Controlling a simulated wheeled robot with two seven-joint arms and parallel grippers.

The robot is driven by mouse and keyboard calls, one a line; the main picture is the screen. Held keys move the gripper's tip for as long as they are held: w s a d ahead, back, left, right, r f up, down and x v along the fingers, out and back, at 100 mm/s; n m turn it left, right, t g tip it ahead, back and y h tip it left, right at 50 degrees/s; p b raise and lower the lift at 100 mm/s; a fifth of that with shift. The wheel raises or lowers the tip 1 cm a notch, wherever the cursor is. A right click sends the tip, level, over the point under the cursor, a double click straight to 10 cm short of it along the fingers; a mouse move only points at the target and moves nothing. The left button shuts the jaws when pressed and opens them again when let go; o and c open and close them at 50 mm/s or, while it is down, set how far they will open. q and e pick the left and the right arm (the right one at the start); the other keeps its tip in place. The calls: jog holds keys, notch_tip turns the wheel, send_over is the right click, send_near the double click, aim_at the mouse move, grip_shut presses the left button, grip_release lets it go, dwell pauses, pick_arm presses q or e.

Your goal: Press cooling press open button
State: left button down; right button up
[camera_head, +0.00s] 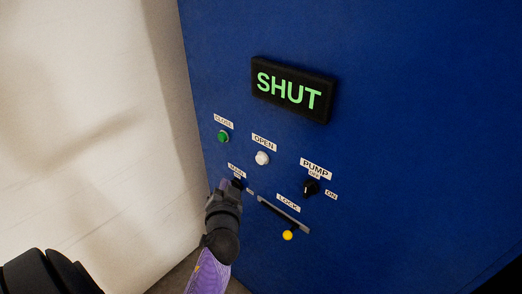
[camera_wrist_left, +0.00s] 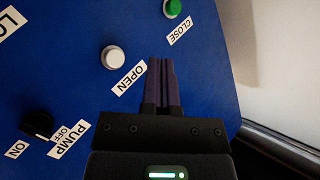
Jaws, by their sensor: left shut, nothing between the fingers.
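The white open button (camera_head: 262,158) sits on the blue press panel under its OPEN label. It also shows in the left wrist view (camera_wrist_left: 114,57), left of my fingertips. My left gripper (camera_head: 231,184) is shut and empty in front of the panel, below and left of the white button, partly covering the area by the MAIN label. In the left wrist view its closed fingers (camera_wrist_left: 161,66) point between the OPEN and CLOSE labels. I cannot tell how far the tips are from the panel. The display (camera_head: 293,90) reads SHUT in green. My right gripper is not in view.
The green close button (camera_head: 223,137) is left of the white one. The pump knob (camera_head: 310,188) and a lock slot with a yellow knob (camera_head: 288,235) are lower right. A pale wall (camera_head: 85,120) stands left of the blue cabinet (camera_head: 420,130).

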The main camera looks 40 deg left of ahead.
aim_at(262, 159)
pick_arm(q)
jog(key=w+d+b, duration=0.1)
jog(key=w+b, duration=0.2)
jog(key=w, duration=0.5)
jog(key=shift+w, duration=0.35)
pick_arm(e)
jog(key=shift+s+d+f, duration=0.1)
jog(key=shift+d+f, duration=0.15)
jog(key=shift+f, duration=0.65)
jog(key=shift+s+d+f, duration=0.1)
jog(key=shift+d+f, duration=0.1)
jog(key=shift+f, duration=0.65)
pick_arm(q)
jog(key=shift+b, duration=0.3)
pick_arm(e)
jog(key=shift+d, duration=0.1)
pick_arm(q)
jog(key=shift+w, duration=0.4)
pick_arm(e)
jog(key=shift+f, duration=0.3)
